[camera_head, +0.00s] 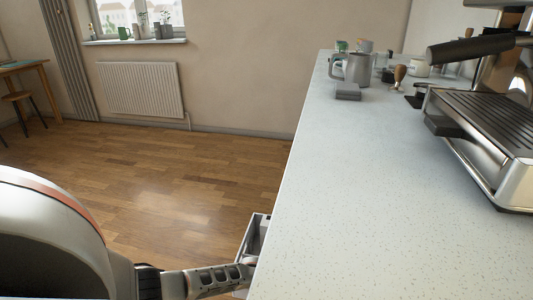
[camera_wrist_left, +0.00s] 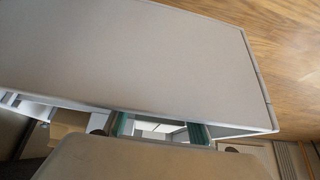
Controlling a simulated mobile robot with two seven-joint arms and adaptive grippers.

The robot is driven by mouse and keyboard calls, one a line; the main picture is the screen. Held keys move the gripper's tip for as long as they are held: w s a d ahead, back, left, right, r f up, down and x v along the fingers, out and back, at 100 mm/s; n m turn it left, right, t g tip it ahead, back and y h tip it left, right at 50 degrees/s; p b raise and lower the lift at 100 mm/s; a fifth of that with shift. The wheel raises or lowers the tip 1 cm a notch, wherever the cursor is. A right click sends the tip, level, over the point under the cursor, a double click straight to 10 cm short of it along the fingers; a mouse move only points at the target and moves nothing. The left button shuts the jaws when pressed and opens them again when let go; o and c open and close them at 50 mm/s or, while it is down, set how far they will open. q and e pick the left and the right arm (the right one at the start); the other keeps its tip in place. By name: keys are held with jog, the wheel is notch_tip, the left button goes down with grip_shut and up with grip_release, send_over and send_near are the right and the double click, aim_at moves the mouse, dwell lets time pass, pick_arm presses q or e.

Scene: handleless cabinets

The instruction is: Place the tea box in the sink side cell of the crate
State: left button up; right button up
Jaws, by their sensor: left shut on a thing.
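My left gripper (camera_head: 248,264) reaches in from the bottom left to an open drawer (camera_head: 247,240) beside the counter's left side. It is shut on the drawer's front panel, though the grip itself is mostly hidden. In the left wrist view the wide grey-beige panel (camera_wrist_left: 130,55) fills the upper part. Below its edge are two teal strips (camera_wrist_left: 199,132) and a pale drawer interior. A brown block (camera_wrist_left: 68,121) shows at the left there; I cannot tell whether it is the tea box. I cannot make out the crate or the sink. My right gripper is not in view.
The speckled counter (camera_head: 350,190) is clear in front and middle. A coffee machine (camera_head: 490,130) stands on its right. A metal pitcher (camera_head: 356,68), a grey block (camera_head: 348,92) and a wooden-handled tamper (camera_head: 398,76) are at the back. Open wooden floor (camera_head: 170,180) lies left.

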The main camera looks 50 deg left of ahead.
pick_arm(q)
jog(key=shift+w+r, duration=0.15)
jog(key=shift+r, duration=0.05)
jog(key=shift+f, duration=0.3)
jog(key=o, duration=1.1)
